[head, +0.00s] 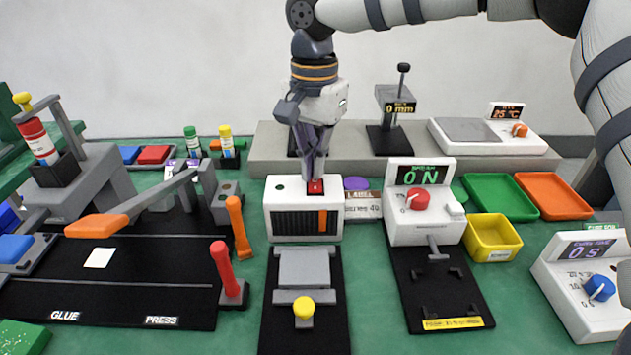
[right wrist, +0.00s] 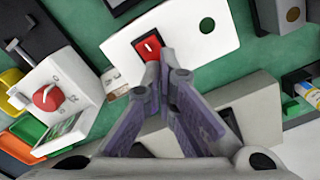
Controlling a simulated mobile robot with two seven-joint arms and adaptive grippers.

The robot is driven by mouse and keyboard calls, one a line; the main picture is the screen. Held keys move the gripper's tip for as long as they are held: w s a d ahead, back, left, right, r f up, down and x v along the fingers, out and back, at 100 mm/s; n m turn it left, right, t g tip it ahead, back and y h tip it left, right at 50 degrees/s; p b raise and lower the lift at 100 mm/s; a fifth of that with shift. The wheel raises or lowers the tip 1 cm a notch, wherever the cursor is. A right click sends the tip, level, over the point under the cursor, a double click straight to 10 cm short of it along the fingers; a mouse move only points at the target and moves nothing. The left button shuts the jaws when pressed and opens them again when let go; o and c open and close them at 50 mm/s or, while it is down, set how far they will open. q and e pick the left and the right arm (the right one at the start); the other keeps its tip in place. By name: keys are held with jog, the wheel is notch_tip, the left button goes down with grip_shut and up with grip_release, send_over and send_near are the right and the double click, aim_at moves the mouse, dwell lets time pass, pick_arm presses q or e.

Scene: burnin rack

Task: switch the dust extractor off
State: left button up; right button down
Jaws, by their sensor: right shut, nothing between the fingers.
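The white box with a dark slatted front, which looks like the dust extractor (head: 290,222), stands in the middle of the bench. Its red rocker switch (head: 316,188) is on top, and a small dark round spot is beside it. In the right wrist view the switch (right wrist: 148,46) shows a white mark on its face. My right gripper (head: 315,176) points down with its fingers together and empty. Its tips are at the switch, close to or touching its edge; I cannot tell which. The right fingertips (right wrist: 165,68) partly cover the switch's edge. My left gripper is not in view.
A long grey raised ledge (head: 368,163) runs behind. An orange-handled lever (head: 97,226) is at left. Green (head: 500,212), orange and yellow trays lie at right.

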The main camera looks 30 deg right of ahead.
aim_at(315, 180)
jog(key=shift+r+p, duration=0.35)
jog(key=shift+r, duration=2.6)
